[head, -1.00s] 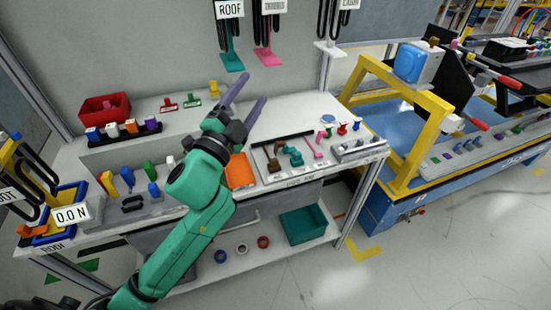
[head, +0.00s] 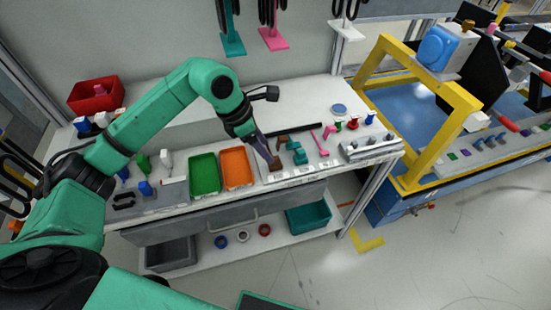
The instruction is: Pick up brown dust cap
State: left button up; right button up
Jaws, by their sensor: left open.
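A small brown piece (head: 275,164), which looks like the brown dust cap, stands at the left end of the white parts board (head: 300,172) on the bench. My left gripper (head: 268,153) points down over the board, open, with its fingertips right at this brown piece. The fingers partly hide the piece, and I cannot tell whether they touch it. A second brown part (head: 282,141) lies just behind, beside the teal part (head: 296,152). My right gripper is not in view.
A green tray (head: 204,174) and an orange tray (head: 237,168) sit left of the board. Pink, red, green and blue parts stand to its right, near a grey block (head: 370,146). A yellow frame (head: 440,130) rises further right. The bench behind is mostly clear.

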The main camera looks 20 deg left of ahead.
aim_at(275, 157)
pick_arm(q)
jog(key=p+x, duration=0.2)
jog(key=x, duration=0.4)
jog(key=shift+w+d+f, duration=0.25)
jog(key=shift+d, duration=0.05)
jog(key=shift+w+f, duration=0.1)
jog(key=shift+f, duration=0.15)
grip_shut()
